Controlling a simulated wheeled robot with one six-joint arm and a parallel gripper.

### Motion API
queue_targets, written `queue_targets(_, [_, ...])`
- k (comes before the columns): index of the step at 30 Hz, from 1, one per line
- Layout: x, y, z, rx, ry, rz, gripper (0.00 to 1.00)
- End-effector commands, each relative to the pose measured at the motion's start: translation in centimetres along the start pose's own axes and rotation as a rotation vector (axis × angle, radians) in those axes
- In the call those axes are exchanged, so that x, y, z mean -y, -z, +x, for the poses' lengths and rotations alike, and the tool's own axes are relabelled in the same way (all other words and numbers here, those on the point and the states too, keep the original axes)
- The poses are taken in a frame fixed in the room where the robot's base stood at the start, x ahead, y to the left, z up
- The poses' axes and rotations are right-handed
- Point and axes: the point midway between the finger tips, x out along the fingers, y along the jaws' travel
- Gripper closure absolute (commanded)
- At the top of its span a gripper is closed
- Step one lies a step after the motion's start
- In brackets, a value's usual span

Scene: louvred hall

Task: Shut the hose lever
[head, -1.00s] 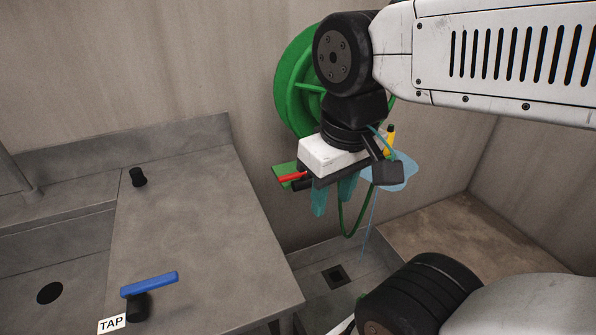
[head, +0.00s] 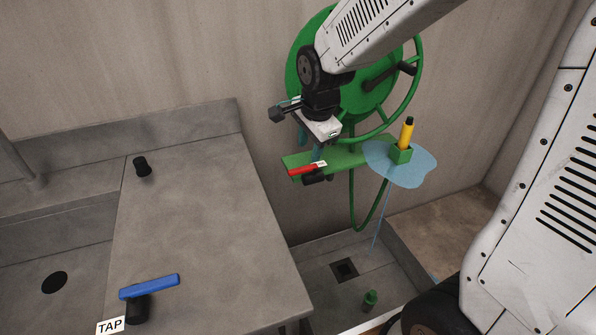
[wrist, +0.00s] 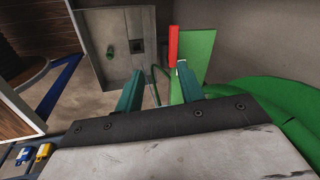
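The red hose lever (head: 303,170) sits at the left front of a green shelf (head: 345,157) under the hose reel, with a small white tag beside it and a black part below. It lies along the shelf's front edge in the head view. In the wrist view the red lever (wrist: 173,47) is beyond the fingertips, nearer the right finger. My gripper (head: 310,146) is just above and behind the lever, teal fingers pointing down. In the wrist view my gripper (wrist: 160,72) is open with nothing between its fingers; I see no contact with the lever.
The green hose reel (head: 345,85) hangs on the wall close behind my arm. A yellow nozzle (head: 407,132) stands in a green holder at the shelf's right, with bluish water (head: 415,168) and a thin stream below. A blue TAP lever (head: 149,286) is on the grey counter (head: 200,210).

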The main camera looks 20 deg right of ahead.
Motion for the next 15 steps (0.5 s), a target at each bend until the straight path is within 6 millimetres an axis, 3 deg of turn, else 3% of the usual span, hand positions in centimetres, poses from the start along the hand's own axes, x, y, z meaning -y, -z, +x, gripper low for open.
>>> queue_targets(1, [0.8, -0.1, 1.4, 0.001, 0.001, 0.057, 0.62])
queue_targets(6, [2.4, -0.2, 3.6, 0.002, 0.021, 0.193, 0.62])
queue_targets(15, [2.6, -0.1, 6.2, 0.002, 0.022, 0.218, 0.62])
